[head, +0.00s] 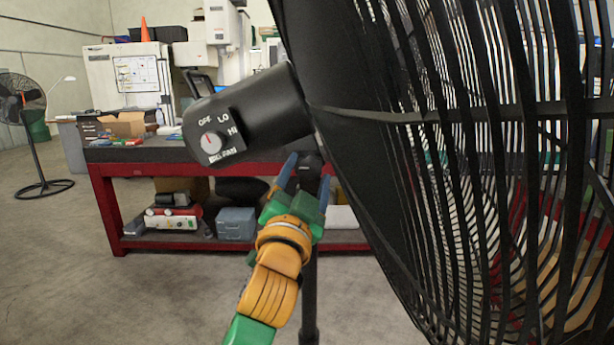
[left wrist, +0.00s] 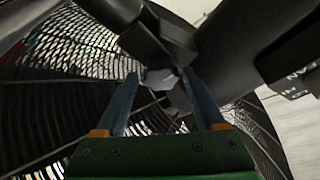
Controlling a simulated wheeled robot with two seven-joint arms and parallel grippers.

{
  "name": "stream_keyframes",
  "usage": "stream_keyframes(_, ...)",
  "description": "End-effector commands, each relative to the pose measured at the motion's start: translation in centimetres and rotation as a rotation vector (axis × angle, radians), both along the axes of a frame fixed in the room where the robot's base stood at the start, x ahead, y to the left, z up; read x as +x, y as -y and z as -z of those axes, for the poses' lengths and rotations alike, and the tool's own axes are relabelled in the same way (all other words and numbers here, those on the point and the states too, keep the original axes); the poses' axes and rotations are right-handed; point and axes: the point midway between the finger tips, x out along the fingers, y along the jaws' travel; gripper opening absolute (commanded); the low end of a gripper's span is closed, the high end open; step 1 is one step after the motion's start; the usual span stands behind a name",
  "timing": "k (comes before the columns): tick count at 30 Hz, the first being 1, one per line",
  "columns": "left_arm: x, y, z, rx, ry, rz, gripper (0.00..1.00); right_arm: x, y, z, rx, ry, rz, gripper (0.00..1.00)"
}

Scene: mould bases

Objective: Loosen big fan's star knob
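The big fan's black round cage (head: 390,150) fills the right of the head view. Its motor housing (head: 265,115) carries a speed dial (head: 211,143). My left gripper (head: 307,170) is just below the housing, its blue fingers apart beside a dark joint under the fan head. In the left wrist view the gripper (left wrist: 158,80) is open, and a small greyish knob (left wrist: 160,79) shows between and beyond the fingertips. I cannot tell whether a finger touches it. The fingers partly hide the joint in the head view. My right gripper is not in view.
The fan's pole (head: 309,300) stands just right of my left arm. A red-framed workbench (head: 105,200) with boxes and tools is behind. A second fan (head: 22,98) stands at the far left. The floor (head: 120,290) at the left front is clear.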

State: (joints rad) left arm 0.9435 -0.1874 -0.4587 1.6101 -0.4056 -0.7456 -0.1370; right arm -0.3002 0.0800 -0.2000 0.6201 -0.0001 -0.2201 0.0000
Motion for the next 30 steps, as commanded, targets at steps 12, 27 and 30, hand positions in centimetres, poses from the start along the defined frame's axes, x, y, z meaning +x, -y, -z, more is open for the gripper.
stream_keyframes(12,-2.9,-0.6,1.3,-0.002,0.003,0.002,0.71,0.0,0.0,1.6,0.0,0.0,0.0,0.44)
stream_keyframes(27,-6.6,-1.4,2.2,0.001,0.0,0.0,0.71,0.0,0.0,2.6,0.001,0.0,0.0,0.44)
stream_keyframes(30,-6.6,-1.4,2.2,0.001,0.0,0.0,0.71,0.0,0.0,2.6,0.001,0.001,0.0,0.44)
